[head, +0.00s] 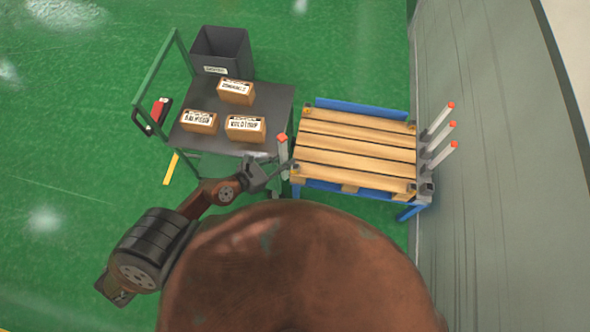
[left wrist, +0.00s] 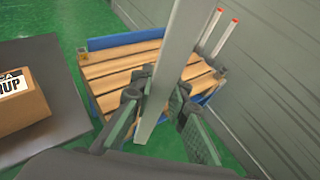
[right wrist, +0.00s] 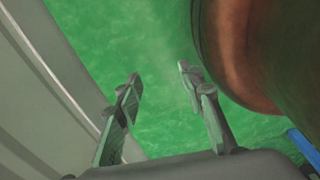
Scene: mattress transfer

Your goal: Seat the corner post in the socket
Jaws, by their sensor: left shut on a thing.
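My left gripper (head: 279,166) is shut on a grey corner post (head: 283,152) with an orange-red tip, beside the near left corner of the wooden pallet (head: 350,144). In the left wrist view, the post (left wrist: 168,62) runs between the two fingers (left wrist: 156,101), and its lower end shows below them. A small corner socket (head: 296,168) is at that pallet corner, close to the right of the post. I cannot tell whether the post touches it. My right gripper (right wrist: 160,80) is open and empty above the green floor.
A green-handled cart (head: 270,98) at left carries cardboard boxes (head: 246,128). A dark bin (head: 222,50) stands behind it. A grey wall (head: 480,120) lies right.

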